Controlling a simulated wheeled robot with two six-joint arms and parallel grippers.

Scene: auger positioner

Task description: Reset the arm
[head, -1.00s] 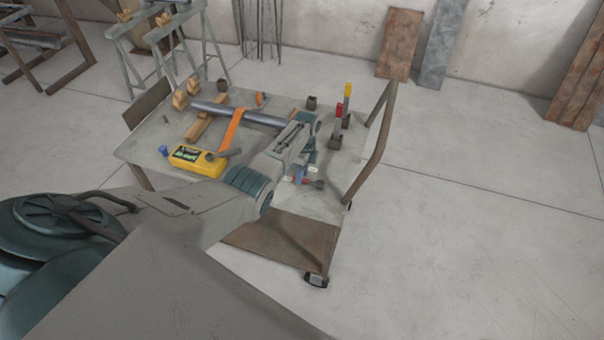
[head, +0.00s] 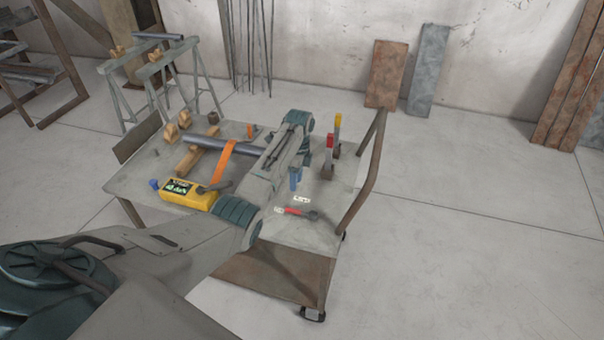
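My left arm reaches in from the lower left over a grey cart top (head: 130,188). Its wrist bends down near the cart's right half. My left gripper (head: 296,178) hangs there, small and partly hidden by the arm. A narrow blue part shows at its lower end; I cannot tell whether this is finger or held object, nor whether the fingers are open. A red-handled tool (head: 296,211) lies on the cart top below it, beside a small white marked piece (head: 302,198). My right gripper is not in view.
The cart also holds a yellow device (head: 190,196), a grey pipe (head: 212,144) with an orange strap (head: 222,160), and red- (head: 329,146) and yellow-topped (head: 337,124) upright clamps. A brown handle (head: 366,170) rises at its right. Floor to the right is clear.

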